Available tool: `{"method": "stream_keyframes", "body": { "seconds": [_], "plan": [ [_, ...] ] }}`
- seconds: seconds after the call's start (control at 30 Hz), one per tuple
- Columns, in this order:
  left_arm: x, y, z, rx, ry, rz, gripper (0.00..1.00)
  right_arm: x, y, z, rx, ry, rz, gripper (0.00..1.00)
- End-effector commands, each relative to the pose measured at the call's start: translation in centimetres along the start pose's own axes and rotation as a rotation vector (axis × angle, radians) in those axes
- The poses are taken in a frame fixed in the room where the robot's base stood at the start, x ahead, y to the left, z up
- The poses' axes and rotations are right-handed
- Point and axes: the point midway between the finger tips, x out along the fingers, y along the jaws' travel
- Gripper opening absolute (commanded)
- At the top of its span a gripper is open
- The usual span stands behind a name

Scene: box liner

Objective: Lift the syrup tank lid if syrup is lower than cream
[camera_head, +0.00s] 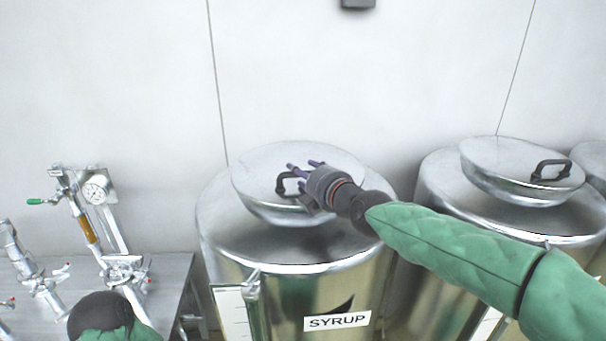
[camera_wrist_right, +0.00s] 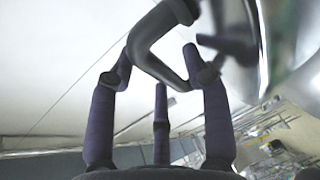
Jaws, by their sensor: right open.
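The tank labelled SYRUP (camera_head: 345,290) stands in the middle of the head view. Its round metal lid (camera_head: 262,170) rests on top and carries a dark loop handle (camera_head: 283,188). My right gripper (camera_head: 303,166) is at this handle, fingers pointing left. In the right wrist view the open fingers (camera_wrist_right: 160,75) are around the handle (camera_wrist_right: 155,40), not closed on it. The syrup level gauge (camera_head: 232,310) shows partly at the lower edge; I cannot read its level. No tank labelled cream can be made out. My left gripper is out of view.
A second metal tank (camera_head: 440,190) with a handled lid (camera_head: 510,165) stands to the right, partly behind my right arm. Another tank shows at the right edge. A metal table (camera_head: 165,275) with pipes, valves and a pressure gauge (camera_head: 97,189) is at left. A wall stands behind.

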Motion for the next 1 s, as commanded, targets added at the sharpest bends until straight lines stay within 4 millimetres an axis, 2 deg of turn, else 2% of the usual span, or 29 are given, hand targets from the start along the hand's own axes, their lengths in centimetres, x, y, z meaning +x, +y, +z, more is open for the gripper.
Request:
{"method": "stream_keyframes", "body": {
  "seconds": [0.13, 0.47, 0.63, 1.0],
  "plan": [
    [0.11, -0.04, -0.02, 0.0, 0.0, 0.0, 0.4, 0.83, 0.02, -0.01, 0.0, 0.0, 0.001, 0.49],
    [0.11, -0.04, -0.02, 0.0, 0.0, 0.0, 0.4, 1.0, 0.05, 0.0, 0.0, 0.0, 0.001, 0.49],
    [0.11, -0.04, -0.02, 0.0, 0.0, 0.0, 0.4, 1.0, 0.03, -0.01, 0.0, 0.0, 0.001, 0.01],
    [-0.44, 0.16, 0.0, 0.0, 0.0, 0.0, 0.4, 1.0, 0.3, -0.02, 0.001, 0.0, -0.005, 0.0]
  ]
}}
